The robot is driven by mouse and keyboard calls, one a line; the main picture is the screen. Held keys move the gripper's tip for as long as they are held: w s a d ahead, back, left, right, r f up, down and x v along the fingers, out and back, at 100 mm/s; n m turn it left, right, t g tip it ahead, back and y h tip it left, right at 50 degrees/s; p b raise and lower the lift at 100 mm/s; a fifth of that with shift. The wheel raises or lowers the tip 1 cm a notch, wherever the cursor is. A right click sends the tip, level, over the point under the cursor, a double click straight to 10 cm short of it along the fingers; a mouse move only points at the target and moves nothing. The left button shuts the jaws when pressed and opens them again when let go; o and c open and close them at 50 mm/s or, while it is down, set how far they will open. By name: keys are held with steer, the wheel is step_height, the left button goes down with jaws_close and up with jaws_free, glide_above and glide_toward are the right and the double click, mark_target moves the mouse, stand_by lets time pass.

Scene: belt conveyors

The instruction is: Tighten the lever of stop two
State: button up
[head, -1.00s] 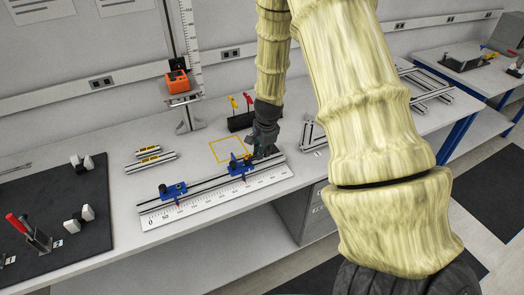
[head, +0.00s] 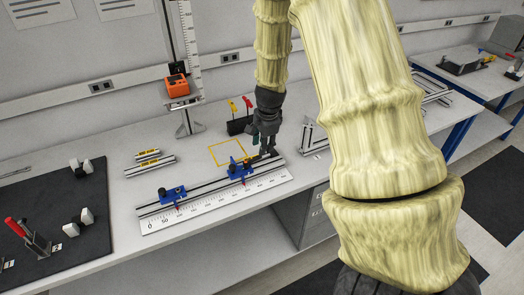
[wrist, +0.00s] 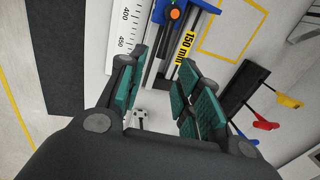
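Two blue stops sit on the slotted rail (head: 208,192): the left stop (head: 172,193) and the right stop (head: 238,172). Which is stop two cannot be read. My gripper (head: 263,149) is at the rail's right end, just right of the right stop. In the wrist view my gripper (wrist: 158,92) is open, with nothing clearly between its fingers. A blue stop (wrist: 203,4) with an orange round part (wrist: 174,13) shows ahead at the top edge, apart from the fingertips. The lever's position is unclear.
A white ruler (head: 220,203) lies along the rail's front. A black holder (head: 238,125) with red and yellow handled tools stands behind. A post with an orange device (head: 178,87) stands back left.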

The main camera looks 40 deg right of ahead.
steer(key=r, duration=0.3)
steer(key=s+r, duration=0.1)
steer(key=r, duration=0.1)
steer(key=shift+a+r, duration=0.1)
steer(key=shift+r, duration=0.1)
stand_by(0.4)
